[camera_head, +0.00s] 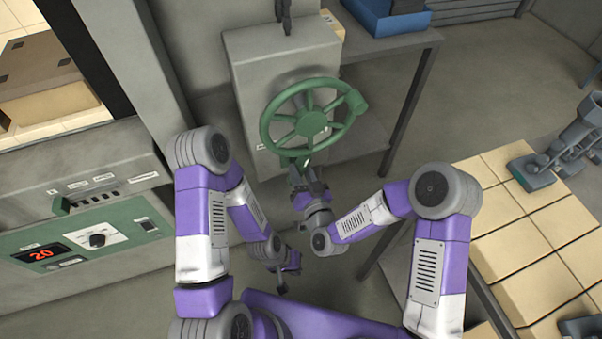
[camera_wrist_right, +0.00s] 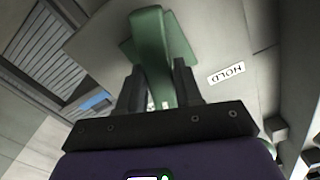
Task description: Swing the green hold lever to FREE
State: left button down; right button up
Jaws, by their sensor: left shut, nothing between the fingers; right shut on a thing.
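The green hold lever (camera_wrist_right: 152,55) stands between the fingers of my right gripper (camera_wrist_right: 158,88) in the right wrist view, and the gripper is shut on it. No FREE label is readable. My left gripper (camera_head: 282,287) is shut and empty, hanging low, away from the lever.
The handwheel is mounted on a grey cabinet (camera_head: 285,55). A control panel (camera_head: 85,235) with a red display reading 20 stands at left. A table with a blue box (camera_head: 388,18) is at upper right. A tan-tiled surface (camera_head: 515,205) lies at right.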

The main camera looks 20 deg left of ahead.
jog(key=shift+m+b, duration=0.5)
jog(key=shift+m, duration=0.5)
jog(key=o, duration=1)
jog(key=shift+c, duration=0.2)
jog(key=v, duration=0.7)
jog(key=shift+s+d+p, duration=0.2)
jog(key=shift+s+p, duration=0.05)
jog(key=shift+p, duration=0.15)
